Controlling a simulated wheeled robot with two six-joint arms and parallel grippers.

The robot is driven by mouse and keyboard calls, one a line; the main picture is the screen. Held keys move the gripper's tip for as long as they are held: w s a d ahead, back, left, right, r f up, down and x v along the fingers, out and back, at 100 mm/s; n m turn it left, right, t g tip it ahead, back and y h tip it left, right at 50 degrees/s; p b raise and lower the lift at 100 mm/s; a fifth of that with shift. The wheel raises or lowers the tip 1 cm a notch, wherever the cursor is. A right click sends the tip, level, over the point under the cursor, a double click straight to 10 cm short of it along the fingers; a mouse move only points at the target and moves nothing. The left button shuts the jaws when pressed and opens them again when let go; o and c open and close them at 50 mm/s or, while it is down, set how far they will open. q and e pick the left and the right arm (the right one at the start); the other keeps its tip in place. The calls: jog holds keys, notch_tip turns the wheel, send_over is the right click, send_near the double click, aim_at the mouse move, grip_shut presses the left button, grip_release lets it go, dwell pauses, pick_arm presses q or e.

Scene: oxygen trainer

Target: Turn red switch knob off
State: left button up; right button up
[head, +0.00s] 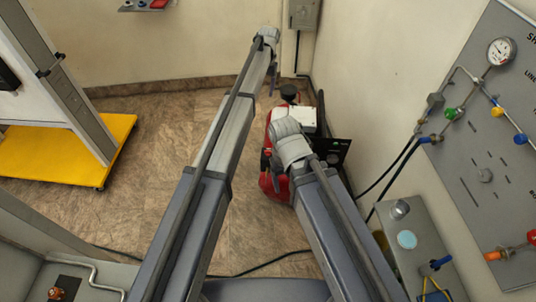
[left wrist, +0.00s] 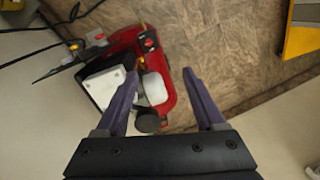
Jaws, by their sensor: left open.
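A red machine (head: 278,185) stands on the floor beyond my arms, partly hidden by my right arm. In the left wrist view the red machine (left wrist: 128,45) lies beyond the fingers, with a small black panel bearing a red part (left wrist: 149,42) near its top edge. I cannot tell for sure whether that part is the switch knob. My left gripper (left wrist: 161,75) is open and empty, with its fingers apart over the machine. In the head view the left gripper (head: 273,84) is small, hanging below the wrist near the machine's far end. My right gripper's fingers are hidden.
A grey wall panel (head: 490,170) with a gauge and coloured valves stands at the right. Below it is a grey box (head: 415,235). A yellow platform (head: 105,150) is at the left. Dark cables run beside the machine. The brown floor (head: 150,195) between is mostly clear.

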aim_at(268, 151)
pick_arm(q)
jog(key=shift+o, duration=0.5)
notch_tip(268, 151, down, 36)
jog(key=s+d+n+t+h+b, duration=0.1)
jog(key=t+b, duration=0.3)
jog(key=b, duration=3.1)
jog(key=shift+d+n+h, duration=0.3)
jog(key=shift+n, duration=0.5)
jog(key=shift+r+t, duration=0.1)
jog(key=shift+t, duration=0.2)
jog(key=b+x, duration=0.7)
jog(key=shift+w+f, duration=0.15)
jog(key=shift+f, duration=0.25)
jog(key=shift+c, duration=0.3)
grip_shut()
